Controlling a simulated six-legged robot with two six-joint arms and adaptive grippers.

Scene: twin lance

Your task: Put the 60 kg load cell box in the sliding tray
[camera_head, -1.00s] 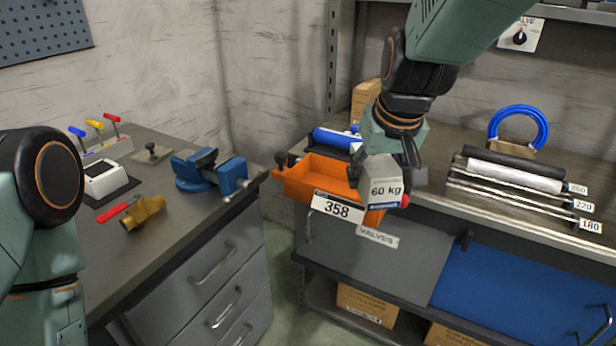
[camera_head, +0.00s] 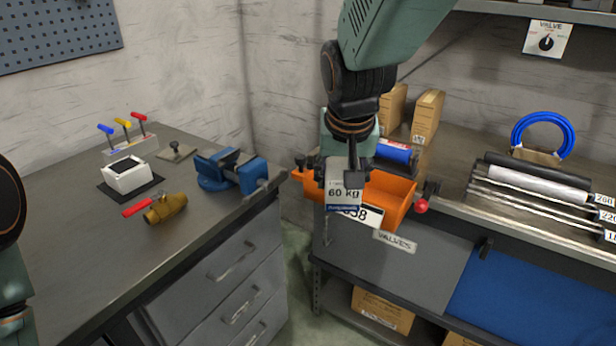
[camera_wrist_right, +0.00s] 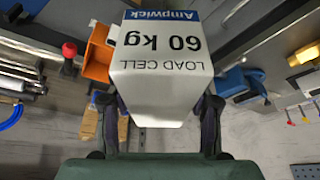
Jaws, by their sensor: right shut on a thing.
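The 60 kg load cell box (camera_head: 343,193) is white with a blue band and is held in my right gripper (camera_head: 340,168) in the head view. In the right wrist view the box (camera_wrist_right: 160,65) fills the middle, upside down, between the two fingers (camera_wrist_right: 160,125). The orange sliding tray (camera_head: 394,204) sits at the front edge of the right bench, labelled 358. The box hangs over the tray's left front part and covers part of its label. Whether the box touches the tray, I cannot tell. Only part of my left arm shows at the left edge; its gripper is out of view.
A red knob (camera_head: 421,206) is at the tray's right side. A blue vise (camera_head: 232,172) and a brass valve (camera_head: 165,208) stand on the left bench. Brown cartons (camera_head: 427,115) and a blue roll (camera_head: 393,151) are behind the tray. Rollers (camera_head: 535,182) lie at the right.

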